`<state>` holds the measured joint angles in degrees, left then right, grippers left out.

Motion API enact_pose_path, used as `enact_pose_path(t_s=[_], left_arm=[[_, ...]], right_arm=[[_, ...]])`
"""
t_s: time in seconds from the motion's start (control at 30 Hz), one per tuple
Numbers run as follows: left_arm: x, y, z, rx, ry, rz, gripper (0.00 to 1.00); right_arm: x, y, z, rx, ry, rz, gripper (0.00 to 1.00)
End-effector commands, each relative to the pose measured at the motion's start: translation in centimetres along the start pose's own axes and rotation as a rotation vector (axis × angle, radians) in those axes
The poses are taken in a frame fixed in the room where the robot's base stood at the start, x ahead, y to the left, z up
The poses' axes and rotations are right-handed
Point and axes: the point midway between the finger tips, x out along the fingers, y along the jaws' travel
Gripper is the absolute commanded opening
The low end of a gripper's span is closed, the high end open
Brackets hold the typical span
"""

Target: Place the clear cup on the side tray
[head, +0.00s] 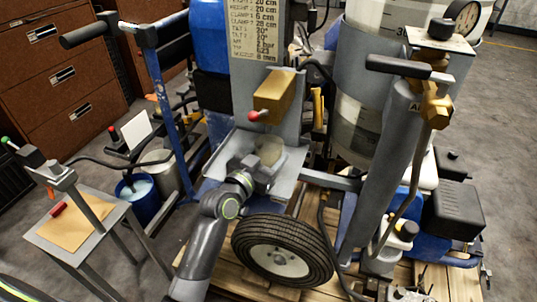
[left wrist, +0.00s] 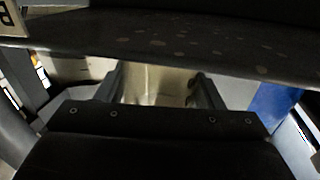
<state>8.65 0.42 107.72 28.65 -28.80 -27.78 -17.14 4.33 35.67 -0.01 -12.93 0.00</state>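The clear cup (head: 270,150) is at the grey catch tray (head: 290,183) on the machine, below a brass block with a red knob (head: 262,105). My left gripper (head: 266,166) reaches it from below and in front. In the left wrist view, one dark finger is on each side of the pale see-through cup (left wrist: 157,85). The fingers look close to its sides, but I cannot tell whether they touch it. The cup's lower part is hidden by the gripper. My right gripper is not in view. I cannot tell which surface is the side tray.
A grey stand (head: 105,240) at left carries brown paper and a red marker (head: 59,208). A blue bucket (head: 138,200) is left of the machine. A dark ledge (left wrist: 170,55) crosses close in the left wrist view.

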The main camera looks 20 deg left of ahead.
Motion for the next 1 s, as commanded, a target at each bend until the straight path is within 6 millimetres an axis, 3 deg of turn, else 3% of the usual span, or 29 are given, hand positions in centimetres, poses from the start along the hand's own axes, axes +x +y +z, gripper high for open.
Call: enact_pose_path(t_s=[0.03,0.17,0.53,0.67,1.0], left_arm=[[0.0,0.0,0.0,0.0,-0.001,0.0,0.67],[0.0,0.0,0.0,0.0,-0.001,0.0,0.83],[0.0,0.0,-0.5,0.0,-0.001,0.0,0.83],[-1.7,-0.1,-0.1,0.0,-0.002,-0.001,0.83],[-8.5,-0.1,0.0,0.001,-0.003,-0.001,0.83]], right_arm=[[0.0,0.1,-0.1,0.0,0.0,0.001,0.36],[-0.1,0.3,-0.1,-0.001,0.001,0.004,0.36],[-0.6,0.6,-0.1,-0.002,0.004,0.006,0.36],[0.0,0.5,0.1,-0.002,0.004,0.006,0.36],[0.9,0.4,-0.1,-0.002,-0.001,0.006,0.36]])
